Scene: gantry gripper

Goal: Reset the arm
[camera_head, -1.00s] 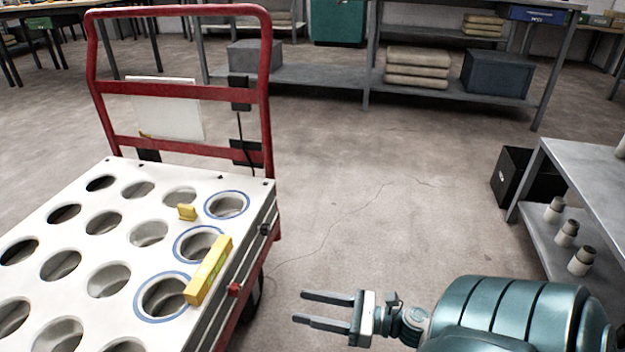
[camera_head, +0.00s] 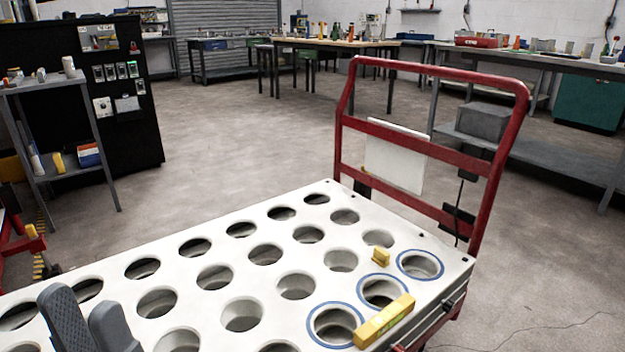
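My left gripper (camera_head: 80,304) shows at the lower left of the head view as two grey fingers pointing up, over the near-left part of the white cart top (camera_head: 455,258). The fingers stand a little apart, with nothing visible between them. The rest of that hand is below the picture. My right gripper and arm are out of view.
The cart top has rows of round holes, some blue-ringed at the right, with a yellow level (camera_head: 384,320) and a small yellow block (camera_head: 381,256). A red handle frame (camera_head: 430,147) rises behind. A grey shelf (camera_head: 75,171) stands left. Open floor lies beyond.

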